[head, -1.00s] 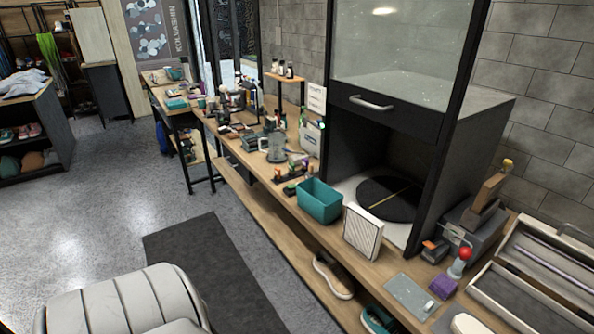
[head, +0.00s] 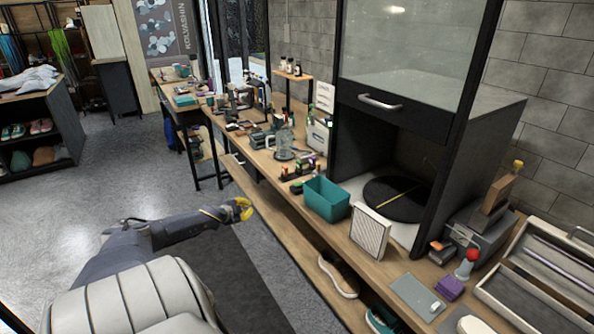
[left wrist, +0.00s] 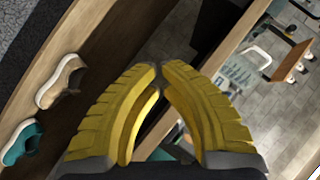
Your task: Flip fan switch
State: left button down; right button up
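A white box with a ribbed front (head: 370,231), possibly a fan or filter, stands on the wooden bench before the black hood cabinet (head: 393,118). I cannot make out a clear fan switch in either view. My left gripper (head: 241,209), with yellow fingers, is over the floor left of the bench, apart from everything. In the left wrist view its fingertips (left wrist: 160,70) nearly meet with nothing between them, so it is shut and empty. My right gripper is in neither view.
A teal bin (head: 326,199) stands beside the ribbed box. A grey plate (head: 412,292), a purple block (head: 450,288), a red-topped item (head: 467,263) and an open case (head: 538,290) are at the right. A shoe (head: 338,275) lies on the lower shelf.

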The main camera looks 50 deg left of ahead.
pick_arm(q)
jog(key=w+d+r+t+h, duration=0.15)
jog(key=w+r, duration=0.25)
jog(key=r, duration=0.6)
jog(key=w+d+r+t+h, duration=0.1)
jog(key=w+d+r+h, duration=0.1)
jog(key=w+r, duration=0.5)
jog(key=d+r+n+g+h, duration=0.1)
jog(key=d+r+n+h, duration=0.2)
jog(key=d, duration=0.4)
jog(key=shift+s+d+r+n, duration=0.15)
jog(key=shift+s+r+n, duration=0.25)
jog(key=shift+r+n, duration=0.55)
jog(key=shift+w+f, duration=0.1)
jog(key=shift+w, duration=0.05)
send_over(297, 185)
jog(key=w, duration=0.1)
jog(key=shift+f, duration=2.1)
jog(key=shift+s+f, duration=0.2)
jog(key=shift+f, duration=0.8)
jog(key=shift+s+f, duration=0.2)
jog(key=shift+f, duration=0.8)
